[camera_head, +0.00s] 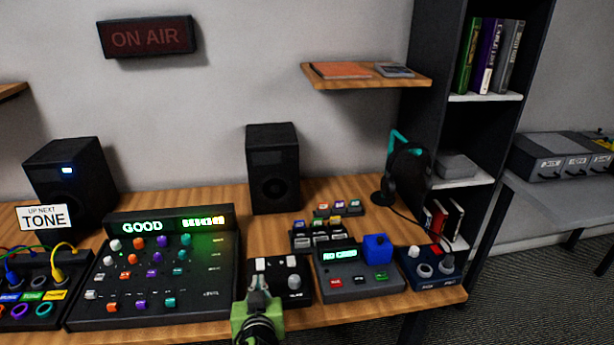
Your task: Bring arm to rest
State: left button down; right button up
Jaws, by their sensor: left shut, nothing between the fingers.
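My left gripper (259,291) comes in from the bottom edge, a grey and black tool with a green body. It is shut and empty. Its fingertips are in front of a small black box with white buttons and a round knob (294,282), and hide part of it. I cannot tell whether they touch it. My right gripper is not in view.
A mixing console (210,279) reading "GOOD" and a cable panel (30,309) with coloured plugs are at left. A device with a blue block (377,249) and a small dark-blue box (422,283) are at right. Speakers (272,150) and headphones (408,168) stand behind.

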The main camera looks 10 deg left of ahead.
pick_arm(q)
jog(key=s+a+f+m+g+h, duration=0.1)
jog(key=s+a+f+g, duration=0.1)
jog(key=s+f, duration=0.35)
jog(key=s+a+f+g, duration=0.2)
jog(key=s+f+g, duration=0.1)
jog(key=s, duration=0.6)
jog(key=s+d+f+m+g+h, duration=0.1)
jog(key=s+m+g+h, duration=0.25)
jog(key=s, duration=1.25)
jog(key=s+f+g, duration=0.2)
jog(key=s+f, duration=0.1)
jog(key=f, duration=2.5)
jog(key=s+a+f+m+g, duration=0.1)
jog(key=s+a+f, duration=0.1)
jog(key=s+f, duration=1.3)
jog(key=shift+s+a+y, duration=0.2)
jog(key=shift+s+y, duration=0.15)
jog(key=shift+s, duration=0.4)
jog(key=shift+g, duration=0.25)
